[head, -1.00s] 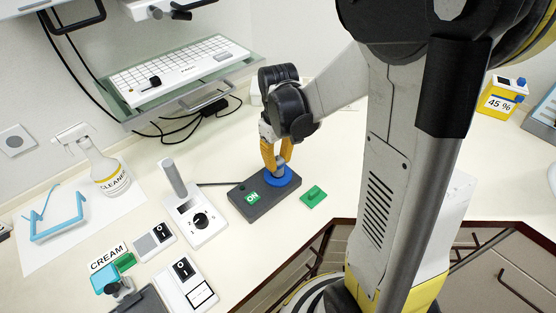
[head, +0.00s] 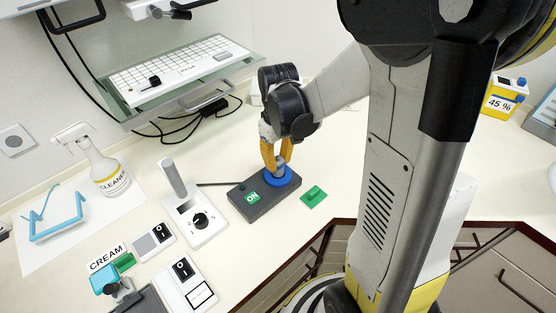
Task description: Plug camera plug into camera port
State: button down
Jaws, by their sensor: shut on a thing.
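My gripper (head: 278,160) has orange fingers and points down over the dark grey box (head: 262,207). It is shut on a small grey plug (head: 280,168), which stands upright at the blue round port (head: 288,178) on the box's right end. Whether the plug is seated in the port or only touching it cannot be told. The box has a green "ON" label (head: 252,197) on its left end. A dark cable runs from the box's left side toward a white device.
A green block (head: 313,196) lies just right of the box. A white device with a dial (head: 197,220) and upright grey cylinder stands to the left. A keyboard (head: 180,67) sits on a raised shelf behind. The spray bottle (head: 108,172) is far left.

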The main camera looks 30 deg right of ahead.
jog(key=shift+f+b, duration=0.55)
jog(key=shift+f, duration=0.15)
jog(key=c, duration=1.2)
grip_release()
jog(key=shift+o, duration=0.2)
notch_tip(320, 180, up, 12)
jog(key=s+a+f+m+t+b, duration=0.1)
jog(key=s+a+m+t+b, duration=0.1)
jog(key=s+a+t, duration=0.5)
jog(key=shift+s+a+f+b, duration=0.15)
jog(key=shift+s+a+b, duration=0.55)
jog(key=shift+s+a, duration=0.35)
